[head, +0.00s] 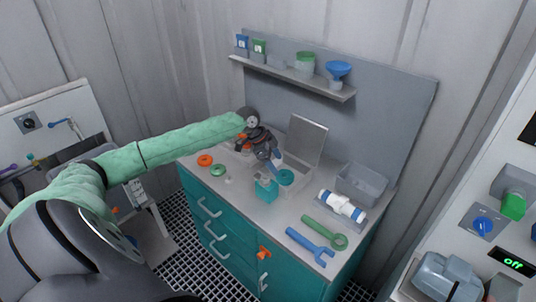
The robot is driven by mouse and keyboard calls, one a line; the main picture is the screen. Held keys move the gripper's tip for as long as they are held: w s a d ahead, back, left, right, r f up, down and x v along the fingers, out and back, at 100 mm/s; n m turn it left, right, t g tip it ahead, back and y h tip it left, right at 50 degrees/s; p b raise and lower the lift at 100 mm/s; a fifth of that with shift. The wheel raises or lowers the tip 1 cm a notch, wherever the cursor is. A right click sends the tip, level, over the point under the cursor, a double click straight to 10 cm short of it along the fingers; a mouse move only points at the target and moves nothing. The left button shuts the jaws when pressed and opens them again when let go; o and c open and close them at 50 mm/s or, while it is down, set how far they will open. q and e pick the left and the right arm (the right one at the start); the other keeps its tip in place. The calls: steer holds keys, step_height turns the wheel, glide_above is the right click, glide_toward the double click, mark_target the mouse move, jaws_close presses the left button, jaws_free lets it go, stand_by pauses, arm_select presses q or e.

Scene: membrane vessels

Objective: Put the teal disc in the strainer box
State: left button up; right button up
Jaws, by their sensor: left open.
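The teal disc (286,177) lies on the grey counter top, just right of and behind a small teal container (266,189). My left gripper (277,164) reaches in from the left and is open, just above and left of the disc. I cannot tell whether it touches the disc. A box with a raised grey lid (307,140) stands behind the gripper and may be the strainer box; the gripper and arm hide part of its body. My right gripper is not in view.
An orange ring (205,160) and a green disc (218,169) lie at the left. A grey open bin (362,184), a white cylinder (342,206), a green wrench (325,232) and a blue wrench (310,246) are at the right. A shelf (291,77) with vessels hangs behind.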

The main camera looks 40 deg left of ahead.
arm_select(q)
steer(key=shift+b+v, duration=0.75)
steer(key=shift+v, duration=2.1)
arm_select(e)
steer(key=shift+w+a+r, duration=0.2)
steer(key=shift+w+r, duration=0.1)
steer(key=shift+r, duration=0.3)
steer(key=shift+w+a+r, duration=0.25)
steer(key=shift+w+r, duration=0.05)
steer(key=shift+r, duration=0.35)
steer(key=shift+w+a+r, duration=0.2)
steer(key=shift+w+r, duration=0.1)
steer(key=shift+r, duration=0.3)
arm_select(q)
steer(key=shift+r, duration=0.1)
